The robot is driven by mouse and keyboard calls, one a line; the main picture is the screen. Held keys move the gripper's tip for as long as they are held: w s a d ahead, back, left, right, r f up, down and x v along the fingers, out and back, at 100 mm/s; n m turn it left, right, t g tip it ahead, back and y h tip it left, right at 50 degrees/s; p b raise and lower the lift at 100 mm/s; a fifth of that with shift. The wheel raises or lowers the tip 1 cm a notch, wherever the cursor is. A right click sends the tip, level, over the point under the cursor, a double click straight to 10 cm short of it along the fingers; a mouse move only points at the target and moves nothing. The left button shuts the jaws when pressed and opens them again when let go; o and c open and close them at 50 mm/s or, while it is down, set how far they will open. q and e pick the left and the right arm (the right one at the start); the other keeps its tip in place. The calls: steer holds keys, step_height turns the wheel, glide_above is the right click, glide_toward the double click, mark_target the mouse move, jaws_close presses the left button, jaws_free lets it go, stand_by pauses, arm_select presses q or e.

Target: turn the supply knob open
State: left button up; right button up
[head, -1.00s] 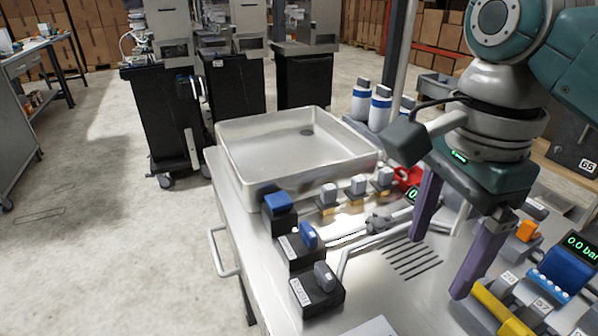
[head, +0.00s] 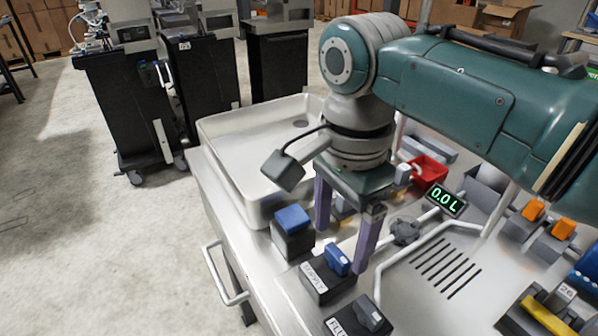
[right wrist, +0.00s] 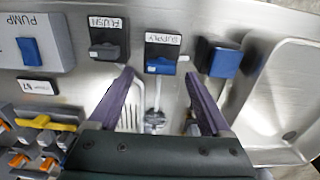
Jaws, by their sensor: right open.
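The supply knob (head: 337,260) is a blue lever on a black block (head: 318,282) with a white label, on the steel bench top. In the right wrist view the supply knob (right wrist: 161,67) sits upside down at top centre. My right gripper (head: 341,248) is open and empty, fingers pointing down. In the head view one purple finger is just right of the knob, the other behind and left. In the wrist view the knob lies just beyond the gap between the fingertips (right wrist: 159,74). I cannot tell whether they touch it. My left gripper is not in view.
The grey flush knob (head: 368,312) and a blue-topped black block (head: 292,219) flank the supply block. A steel basin (head: 225,136) is behind. A grey round fitting (head: 404,231) on pipes and a 0.0 L display (head: 446,199) are to the right.

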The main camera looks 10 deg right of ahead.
mark_target(337, 259)
steer(key=shift+f+b, duration=0.3)
steer(key=shift+f, duration=1.1)
jaws_close()
